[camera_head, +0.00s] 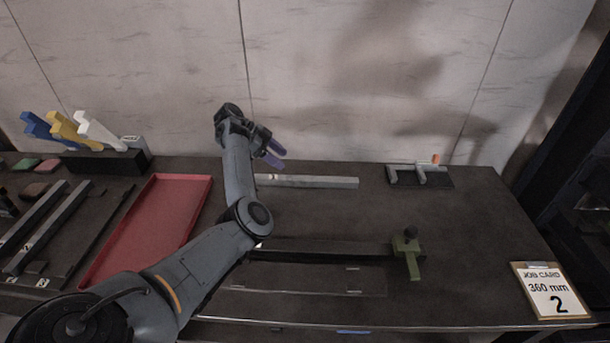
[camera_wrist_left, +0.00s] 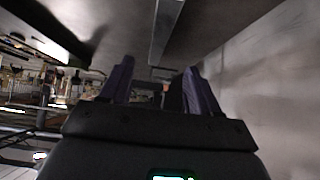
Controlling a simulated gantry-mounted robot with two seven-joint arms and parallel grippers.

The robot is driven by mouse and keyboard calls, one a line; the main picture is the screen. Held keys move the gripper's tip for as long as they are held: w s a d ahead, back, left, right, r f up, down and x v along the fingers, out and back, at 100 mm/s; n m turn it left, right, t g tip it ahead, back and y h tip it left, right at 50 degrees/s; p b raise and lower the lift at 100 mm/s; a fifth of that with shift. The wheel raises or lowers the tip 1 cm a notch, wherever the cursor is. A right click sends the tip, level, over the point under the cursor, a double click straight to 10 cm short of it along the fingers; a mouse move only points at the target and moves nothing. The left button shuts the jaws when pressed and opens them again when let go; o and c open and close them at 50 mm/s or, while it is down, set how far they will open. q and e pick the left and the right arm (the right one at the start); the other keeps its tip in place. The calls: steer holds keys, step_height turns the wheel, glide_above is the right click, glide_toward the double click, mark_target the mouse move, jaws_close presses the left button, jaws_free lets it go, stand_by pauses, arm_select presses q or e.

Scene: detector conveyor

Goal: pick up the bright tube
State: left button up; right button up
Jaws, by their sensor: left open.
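The bright tube (camera_head: 315,181) is a light grey, straight bar lying flat across the back of the dark table in the head view. In the left wrist view it seems to be the grey bar (camera_wrist_left: 166,30) running up to the top edge, beyond the fingers. My left gripper (camera_head: 274,154) has purple fingers and is over the tube's left end, above the table. In the wrist view the left gripper (camera_wrist_left: 157,82) has its fingers apart, with nothing held between them. My arm hides whatever lies behind it near the tube's left end. My right gripper is not in view.
A red tray (camera_head: 150,225) lies left of my arm. Behind it a black block (camera_head: 105,162) holds blue, yellow and white pieces. A grey fixture (camera_head: 420,176) stands back right. A dark rail with a green stop (camera_head: 407,250) is in front. A job card (camera_head: 550,293) reads 360 mm.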

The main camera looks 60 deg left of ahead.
mark_target(304, 178)
arm_select(q)
steer(key=shift+w+d+f, duration=0.1)
steer(key=shift+w+f, duration=0.15)
steer(key=shift+f, duration=0.15)
steer(key=x, duration=0.2)
steer(key=b+x, duration=0.1)
steer(key=x, duration=0.1)
steer(key=shift+s+d+f, duration=0.15)
steer(key=shift+d+f, duration=0.05)
steer(key=shift+d, duration=0.15)
steer(key=shift+w+d+f, duration=0.1)
steer(key=shift+w+f, duration=0.3)
steer(key=shift+w, duration=0.05)
steer(key=b+x, duration=0.1)
steer(key=x, duration=0.3)
steer(key=shift+f+b, duration=0.15)
steer(key=shift+b, duration=0.2)
steer(key=shift+w+f, duration=0.15)
steer(key=shift+w, duration=0.1)
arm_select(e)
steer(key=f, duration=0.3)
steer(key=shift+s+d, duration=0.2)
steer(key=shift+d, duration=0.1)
arm_select(q)
steer(key=shift+c, duration=0.3)
jaws_close()
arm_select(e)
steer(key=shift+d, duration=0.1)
